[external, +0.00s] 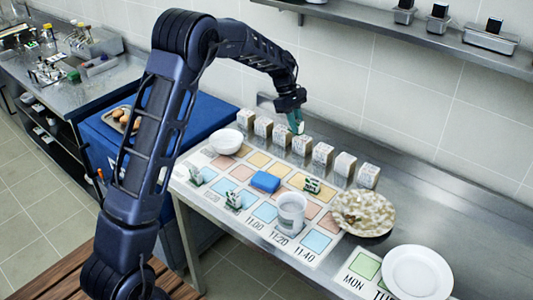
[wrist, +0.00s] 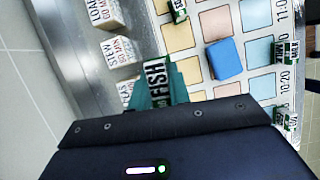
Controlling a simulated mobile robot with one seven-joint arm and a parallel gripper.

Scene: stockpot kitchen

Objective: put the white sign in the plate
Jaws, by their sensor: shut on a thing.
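My gripper (external: 295,120) is above the back row of white blocks. In the wrist view its teal fingers (wrist: 157,88) are shut on a white sign (wrist: 154,72) with dark letters reading FISH. The external view shows little of the sign, as the fingers cover most of it. A plain white plate (external: 416,272) lies at the right end of the steel counter, well apart from my gripper. A second, mottled plate (external: 362,213) lies between them, beside the coloured chart.
A row of lettered white blocks (external: 323,153) stands along the back. A shelf (external: 400,27) overhangs the back.

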